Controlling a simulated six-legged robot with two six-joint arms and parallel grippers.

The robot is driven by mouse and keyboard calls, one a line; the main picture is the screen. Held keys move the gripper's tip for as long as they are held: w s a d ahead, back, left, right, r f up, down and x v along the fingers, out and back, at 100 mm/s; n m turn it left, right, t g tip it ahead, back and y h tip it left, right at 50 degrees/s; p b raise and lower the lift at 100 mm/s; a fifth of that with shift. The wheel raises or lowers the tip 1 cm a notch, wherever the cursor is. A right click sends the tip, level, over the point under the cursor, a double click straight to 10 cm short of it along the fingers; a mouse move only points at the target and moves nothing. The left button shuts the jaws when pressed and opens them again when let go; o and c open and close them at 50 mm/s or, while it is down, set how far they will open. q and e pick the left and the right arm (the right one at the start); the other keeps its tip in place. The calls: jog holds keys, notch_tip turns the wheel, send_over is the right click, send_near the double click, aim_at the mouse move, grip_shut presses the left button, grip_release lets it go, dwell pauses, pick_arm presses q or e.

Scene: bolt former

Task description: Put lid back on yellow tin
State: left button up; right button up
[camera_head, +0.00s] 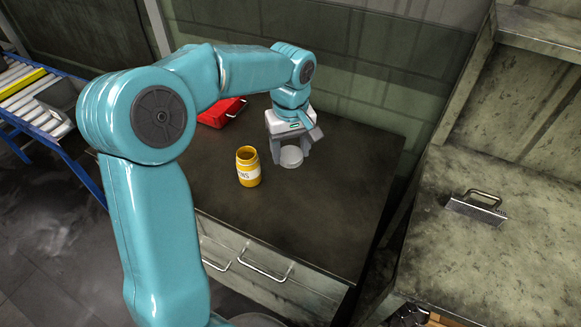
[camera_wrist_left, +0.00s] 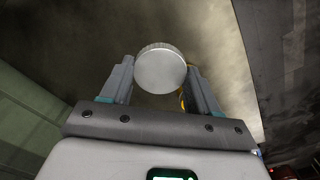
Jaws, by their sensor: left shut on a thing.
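The yellow tin (camera_head: 248,168) stands upright and open-topped on the dark cabinet top, with a pale label on its side. My left gripper (camera_head: 291,153) is to the right of the tin and slightly farther back. It is shut on a round grey lid (camera_head: 291,157), which sits between its fingers, apart from the tin. In the left wrist view the lid (camera_wrist_left: 160,70) shows as a pale metal disc with a ridged edge between the two fingertips of my left gripper (camera_wrist_left: 160,78). A sliver of yellow shows behind the right finger. My right gripper is not in view.
A red box with a handle (camera_head: 220,112) lies behind the tin, partly hidden by my left arm. The dark cabinet top (camera_head: 340,210) is clear in front and to the right. A metal object with a handle (camera_head: 477,207) sits on the separate right bench. A roller conveyor (camera_head: 35,105) stands far left.

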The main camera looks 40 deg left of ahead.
aim_at(291, 154)
pick_arm(q)
jog(key=shift+r, duration=2.3)
jog(key=w+d+f+m, duration=0.1)
jog(key=d+f+m, duration=0.3)
jog(key=d, duration=0.1)
jog(key=w+d+f+m, duration=0.1)
jog(key=d+f+m, duration=0.3)
jog(key=d+f, duration=0.1)
jog(key=w+d+f+m, duration=0.1)
jog(key=d+f+m, duration=0.3)
jog(key=d, duration=0.3)
jog(key=shift+w+d+f+m, duration=0.1)
jog(key=shift+d+f+m, duration=0.05)
jog(key=shift+f+m, duration=0.15)
